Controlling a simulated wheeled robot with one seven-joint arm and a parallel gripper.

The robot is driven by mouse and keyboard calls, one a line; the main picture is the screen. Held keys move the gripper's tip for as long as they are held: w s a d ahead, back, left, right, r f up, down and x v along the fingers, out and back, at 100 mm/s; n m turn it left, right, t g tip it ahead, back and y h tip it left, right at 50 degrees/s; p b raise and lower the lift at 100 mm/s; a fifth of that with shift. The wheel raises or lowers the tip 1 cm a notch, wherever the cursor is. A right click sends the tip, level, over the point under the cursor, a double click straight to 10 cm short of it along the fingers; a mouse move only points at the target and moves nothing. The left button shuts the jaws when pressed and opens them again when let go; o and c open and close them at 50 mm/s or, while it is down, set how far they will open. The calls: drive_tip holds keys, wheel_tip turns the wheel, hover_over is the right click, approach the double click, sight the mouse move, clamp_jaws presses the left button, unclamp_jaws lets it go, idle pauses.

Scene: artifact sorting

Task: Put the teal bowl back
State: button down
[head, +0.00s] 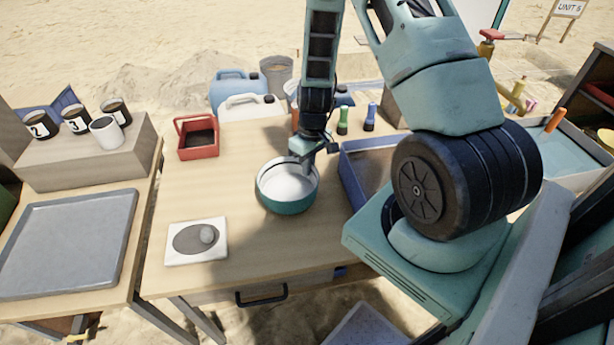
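The teal bowl (288,208) has a pale inside and stands upright on the wooden table (170,210), near its middle. My gripper (309,165) points down at the bowl's far right rim and overlaps it in the head view. The fingers are small and partly lost against the bowl, so I cannot tell whether they are apart or closed on the rim. The bowl shows no clear tilt or gap from the table.
A red caddy (198,153) stands behind left. A blue-rimmed tray (352,181) is close on the right. Jugs (248,107) stand behind.

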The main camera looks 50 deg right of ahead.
sight(308, 178)
drive_tip(key=shift+f, duration=1.8)
drive_tip(key=shift+f, duration=0.2)
drive_tip(key=c, duration=1.7)
unclamp_jaws()
drive_tip(key=shift+r, duration=0.2)
